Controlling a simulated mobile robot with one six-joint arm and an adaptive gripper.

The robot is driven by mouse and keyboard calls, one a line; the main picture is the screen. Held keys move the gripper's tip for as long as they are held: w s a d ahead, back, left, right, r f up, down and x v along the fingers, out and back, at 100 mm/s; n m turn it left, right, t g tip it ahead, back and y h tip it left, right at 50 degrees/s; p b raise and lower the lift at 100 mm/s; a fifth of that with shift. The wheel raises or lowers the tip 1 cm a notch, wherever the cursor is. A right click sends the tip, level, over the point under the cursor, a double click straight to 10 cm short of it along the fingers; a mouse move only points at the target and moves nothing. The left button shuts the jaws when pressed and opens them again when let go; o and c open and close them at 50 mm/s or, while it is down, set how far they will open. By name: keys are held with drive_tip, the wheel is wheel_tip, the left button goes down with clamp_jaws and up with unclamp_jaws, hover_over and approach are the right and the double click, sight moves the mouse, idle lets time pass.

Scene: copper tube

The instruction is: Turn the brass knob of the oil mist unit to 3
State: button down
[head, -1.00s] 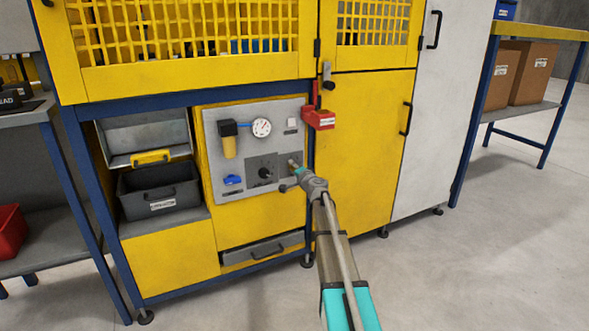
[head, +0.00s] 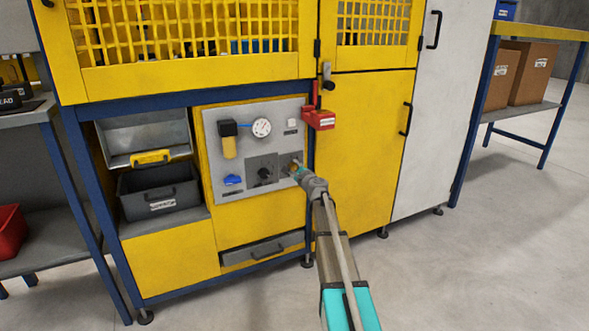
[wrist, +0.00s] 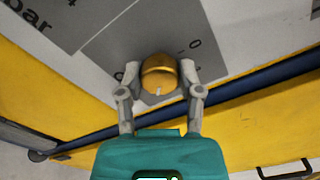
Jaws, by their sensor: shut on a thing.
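The brass knob (wrist: 160,72) sits on a grey plate in the wrist view, with a short white mark on its edge facing the bottom of the picture. My gripper (wrist: 159,78) is shut on it, one grey finger on each side. A "0" shows on the plate to the upper right of the knob. Another figure, partly hidden by the left finger, is too unclear to read. In the head view my gripper (head: 296,168) is at the right part of the grey panel (head: 211,150), and the knob is small there and mostly hidden.
The panel also carries a round gauge (head: 261,128), a filter with a yellow bowl (head: 229,147), a black knob (head: 264,173) and a blue valve handle (head: 232,180). A red box (head: 319,120) juts out above my gripper. Floor at the right is clear.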

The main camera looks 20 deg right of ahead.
drive_tip(key=shift+m, duration=0.5)
drive_tip(key=shift+c, duration=1.3)
unclamp_jaws()
drive_tip(key=s, duration=1.2)
drive_tip(key=shift+d, duration=0.2)
